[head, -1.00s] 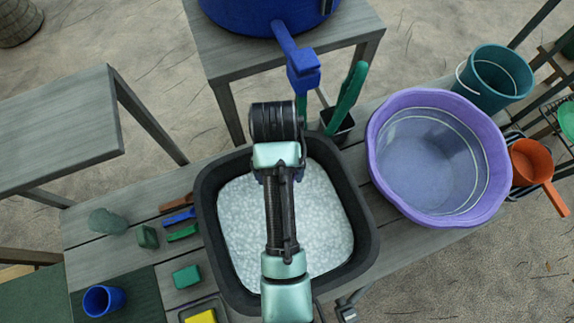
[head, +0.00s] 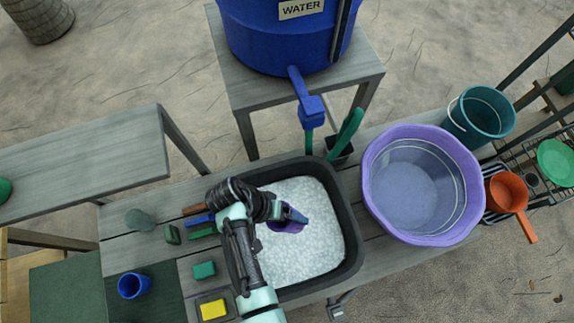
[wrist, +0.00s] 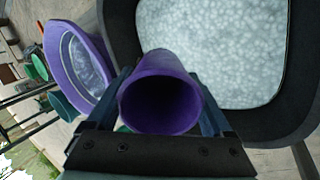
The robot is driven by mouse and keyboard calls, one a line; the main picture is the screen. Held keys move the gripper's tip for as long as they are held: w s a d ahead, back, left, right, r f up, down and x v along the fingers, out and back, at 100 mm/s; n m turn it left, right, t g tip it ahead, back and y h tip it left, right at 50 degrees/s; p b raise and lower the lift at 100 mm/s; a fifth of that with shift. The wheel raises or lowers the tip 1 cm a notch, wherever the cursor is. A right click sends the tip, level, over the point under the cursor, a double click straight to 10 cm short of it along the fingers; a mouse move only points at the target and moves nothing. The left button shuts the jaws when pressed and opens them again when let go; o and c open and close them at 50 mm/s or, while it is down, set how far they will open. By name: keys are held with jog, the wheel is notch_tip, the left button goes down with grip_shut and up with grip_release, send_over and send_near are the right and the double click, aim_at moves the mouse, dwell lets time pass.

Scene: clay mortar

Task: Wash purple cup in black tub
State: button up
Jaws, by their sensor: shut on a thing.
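My gripper (wrist: 162,118) is shut on the purple cup (wrist: 160,98), with a finger on either side of it and its dark opening facing the wrist camera. In the head view the purple cup (head: 285,222) shows partly behind my gripper (head: 290,212), over the black tub. The black tub (head: 352,215) is filled with white suds and stands on the grey wooden table; it also shows in the wrist view (wrist: 121,22). I cannot tell whether the cup touches the suds.
A large purple basin (head: 470,190) stands right of the tub. A blue water barrel (head: 270,45) with a tap is behind. Left of the tub lie brushes, a green sponge (head: 204,270), a yellow sponge (head: 213,309) and a blue cup (head: 133,285).

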notch_tip(320, 180, down, 19)
jog(key=b, duration=1.8)
jog(key=shift+r+b, duration=0.15)
jog(key=shift+b, duration=0.2)
jog(key=shift+f, duration=0.2)
jog(key=shift+f+b, duration=0.35)
jog(key=shift+f, duration=0.05)
jog(key=shift+r+p, duration=0.2)
jog(key=shift+p, duration=0.15)
